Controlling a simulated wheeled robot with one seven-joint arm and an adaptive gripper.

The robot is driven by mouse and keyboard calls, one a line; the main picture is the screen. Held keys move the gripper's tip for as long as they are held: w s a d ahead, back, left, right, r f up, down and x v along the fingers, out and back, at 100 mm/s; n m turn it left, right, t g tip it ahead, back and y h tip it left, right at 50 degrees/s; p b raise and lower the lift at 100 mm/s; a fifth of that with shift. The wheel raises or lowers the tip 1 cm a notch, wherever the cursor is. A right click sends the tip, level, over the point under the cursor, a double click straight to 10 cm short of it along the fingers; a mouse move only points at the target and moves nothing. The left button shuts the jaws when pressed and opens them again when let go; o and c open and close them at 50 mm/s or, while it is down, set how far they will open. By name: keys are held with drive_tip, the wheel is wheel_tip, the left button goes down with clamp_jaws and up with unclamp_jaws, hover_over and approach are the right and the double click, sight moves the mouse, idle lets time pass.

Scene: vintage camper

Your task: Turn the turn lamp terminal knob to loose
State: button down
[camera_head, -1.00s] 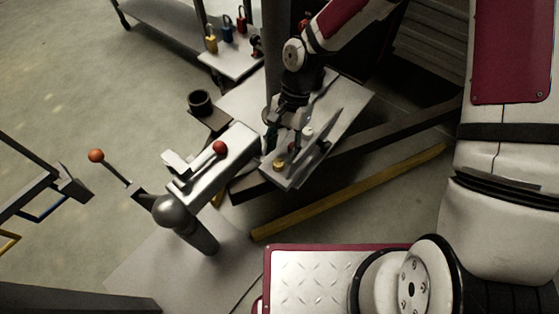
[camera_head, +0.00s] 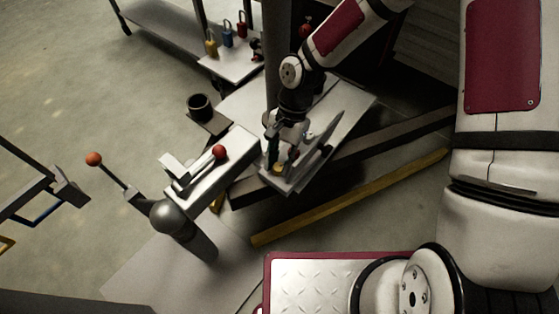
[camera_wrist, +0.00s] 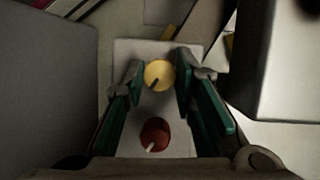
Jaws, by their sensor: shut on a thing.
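A yellow round knob (camera_wrist: 159,74) with a dark pointer mark stands on a pale plate (camera_wrist: 180,144) in the wrist view. A red knob (camera_wrist: 154,134) with a light pointer mark is on the same plate, nearer the wrist. My gripper (camera_wrist: 157,78) has its green-padded fingers on both sides of the yellow knob and is shut on it. In the head view my gripper (camera_head: 279,160) reaches down at the plate, and the yellow knob (camera_head: 280,169) shows only partly at its fingertips. I cannot read any label on the knobs.
A grey upright panel (camera_head: 331,136) stands close to the right of my gripper. A coupler with a red-ball lever (camera_head: 219,152) is at its left. A dark cup (camera_head: 199,107) and a shelf with coloured padlocks (camera_head: 228,40) are farther back.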

drive_tip(key=n+h+p, duration=0.1)
drive_tip(key=n, duration=0.1)
drive_tip(key=n+h+p, duration=0.1)
drive_tip(key=n+p, duration=0.1)
drive_tip(key=n, duration=0.1)
drive_tip(key=shift+a+n+g, duration=0.1)
drive_tip(key=shift+n+g, duration=0.2)
drive_tip(key=n+h+p, duration=0.1)
drive_tip(key=n, duration=0.2)
drive_tip(key=n+h+p, duration=0.1)
drive_tip(key=n, duration=0.2)
drive_tip(key=shift+a+h, duration=0.1)
drive_tip(key=shift+h, duration=0.2)
drive_tip(key=n+t, duration=0.1)
drive_tip(key=n, duration=0.2)
drive_tip(key=n+t+h+p, duration=0.1)
drive_tip(key=n, duration=0.2)
drive_tip(key=shift+a+n+t+h, duration=0.1)
drive_tip(key=shift+n+t+h, duration=0.2)
drive_tip(key=n+t, duration=0.1)
drive_tip(key=n, duration=0.1)
drive_tip(key=n+t, duration=0.1)
drive_tip(key=n, duration=0.2)
drive_tip(key=shift+s+h, duration=0.1)
drive_tip(key=shift+h, duration=0.2)
drive_tip(key=shift+n, duration=0.4)
drive_tip(key=c, duration=1.3)
unclamp_jaws()
drive_tip(key=shift+s, duration=0.1)
